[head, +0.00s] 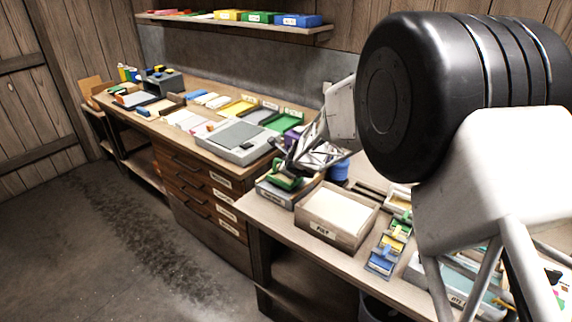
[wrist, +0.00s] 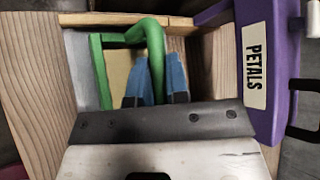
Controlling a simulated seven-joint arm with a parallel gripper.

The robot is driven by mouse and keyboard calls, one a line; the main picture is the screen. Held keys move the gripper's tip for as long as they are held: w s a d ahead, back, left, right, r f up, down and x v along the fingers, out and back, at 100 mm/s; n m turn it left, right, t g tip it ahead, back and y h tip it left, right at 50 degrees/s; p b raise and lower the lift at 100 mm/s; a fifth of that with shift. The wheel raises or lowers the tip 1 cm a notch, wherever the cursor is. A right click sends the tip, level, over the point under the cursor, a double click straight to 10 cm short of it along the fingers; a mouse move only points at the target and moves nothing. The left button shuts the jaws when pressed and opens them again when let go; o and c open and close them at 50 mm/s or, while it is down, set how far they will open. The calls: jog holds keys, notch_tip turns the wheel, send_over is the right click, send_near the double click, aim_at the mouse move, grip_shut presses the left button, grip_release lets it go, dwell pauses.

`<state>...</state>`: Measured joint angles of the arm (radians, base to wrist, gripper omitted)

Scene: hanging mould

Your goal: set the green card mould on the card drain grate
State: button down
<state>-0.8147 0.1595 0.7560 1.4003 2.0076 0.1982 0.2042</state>
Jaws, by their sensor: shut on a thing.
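The green card mould (head: 287,182) is a green frame with a raised handle. In the wrist view its handle and frame edge (wrist: 150,32) show, with a tan surface inside the frame. My gripper (wrist: 156,78) is shut on the handle with its blue-padded fingers. In the head view the mould is low over a small labelled tray (head: 266,191) on the near bench. I cannot tell whether the mould touches it, nor whether this tray is the card drain grate. My gripper's metal plate hides part of the mould in the wrist view.
A purple box labelled PETALS (wrist: 262,70) stands close to the right in the wrist view. A wooden box with a pale sheet (head: 335,213) stands right beside the labelled tray. Small blue and yellow moulds (head: 382,259) lie farther right. A grey scale-like device (head: 235,143) is behind left.

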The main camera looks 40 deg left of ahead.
jog(key=shift+f, duration=0.25)
dwell(0.5)
jog(key=c, duration=1)
grip_release()
jog(key=shift+c, duration=0.2)
jog(key=shift+d+r, duration=0.1)
jog(key=shift+v, duration=3.75)
